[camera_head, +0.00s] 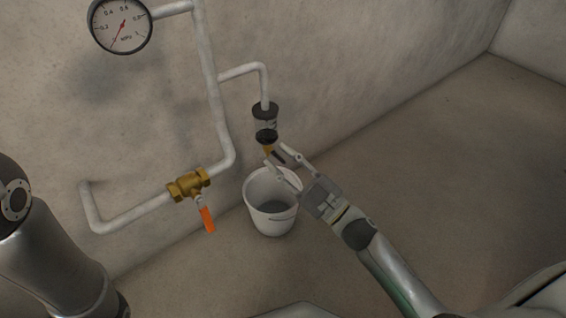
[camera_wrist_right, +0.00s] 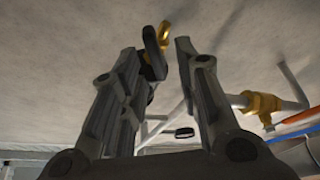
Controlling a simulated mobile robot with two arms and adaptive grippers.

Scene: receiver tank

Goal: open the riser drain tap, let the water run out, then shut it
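The riser drain tap (camera_head: 268,149) is small and brass, with a dark lever, under the dark-capped bowl (camera_head: 265,122) on the short branch pipe. In the right wrist view its brass (camera_wrist_right: 165,32) and dark lever (camera_wrist_right: 152,50) show at the fingertips. My right gripper (camera_head: 277,155) is at the tap with its fingers apart. The lever lies close to the left-hand finger in the wrist view; I cannot tell whether they touch. A white bucket (camera_head: 258,216) stands on the floor below. I see no water stream. My left gripper is out of view.
A brass valve (camera_head: 188,184) with an orange handle (camera_head: 207,219) sits on the lower pipe, left of the bucket. A round gauge (camera_head: 121,25) is at the upper left, its needle pointing down-left. The floor to the right is clear.

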